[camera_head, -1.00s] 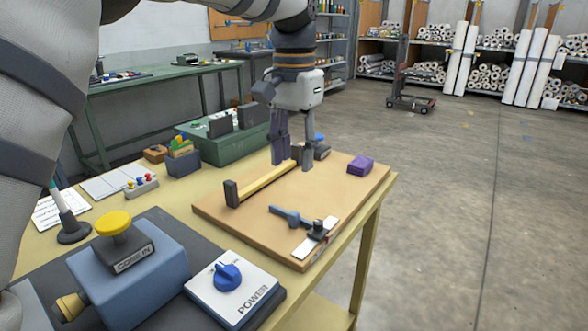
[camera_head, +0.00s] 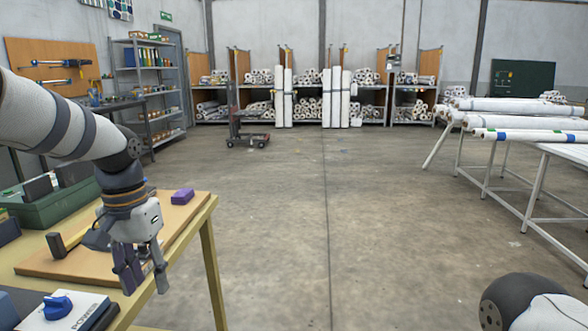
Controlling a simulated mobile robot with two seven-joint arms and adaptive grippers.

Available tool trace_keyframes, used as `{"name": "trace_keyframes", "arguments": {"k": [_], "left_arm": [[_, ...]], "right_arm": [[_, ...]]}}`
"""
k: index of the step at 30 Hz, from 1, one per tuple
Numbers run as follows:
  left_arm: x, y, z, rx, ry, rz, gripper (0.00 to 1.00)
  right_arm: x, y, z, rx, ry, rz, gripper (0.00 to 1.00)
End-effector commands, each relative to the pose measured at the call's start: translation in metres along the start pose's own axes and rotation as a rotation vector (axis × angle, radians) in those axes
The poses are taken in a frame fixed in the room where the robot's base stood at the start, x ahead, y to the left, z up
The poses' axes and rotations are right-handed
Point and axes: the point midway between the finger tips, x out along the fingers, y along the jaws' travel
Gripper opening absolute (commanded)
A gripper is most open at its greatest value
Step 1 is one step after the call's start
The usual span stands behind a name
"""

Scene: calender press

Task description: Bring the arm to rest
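My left arm reaches in from the left, and its gripper (camera_head: 143,277) hangs fingers down beside the right edge of the yellow table (camera_head: 207,212). The two fingers are apart with nothing between them. The gripper covers part of the wooden board (camera_head: 60,265). Part of my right arm (camera_head: 530,303) shows at the bottom right corner; its gripper is outside the picture.
A purple block (camera_head: 182,196) lies on the board's far end. The power switch box with a blue knob (camera_head: 57,306) is at the bottom left. A pallet truck (camera_head: 247,139) stands far back. White tables (camera_head: 560,150) with rolls stand at right. The middle floor is clear.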

Motion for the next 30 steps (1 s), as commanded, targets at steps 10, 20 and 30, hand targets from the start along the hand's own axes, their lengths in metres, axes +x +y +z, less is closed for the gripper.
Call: {"name": "trace_keyframes", "arguments": {"k": [10,20,30], "left_arm": [[0.268,0.058,0.183,-0.062,-0.116,0.076,0.37],[0.297,0.066,0.395,-0.148,-0.183,-0.004,0.37],[0.294,0.065,0.405,-0.15,-0.179,-0.014,0.37]], "right_arm": [[-0.01,-0.001,-0.007,-0.002,0.033,-0.003,0.4],[-0.016,-0.001,-0.011,-0.002,0.052,-0.004,0.4],[-0.016,-0.001,-0.011,-0.002,0.051,-0.004,0.4]]}}
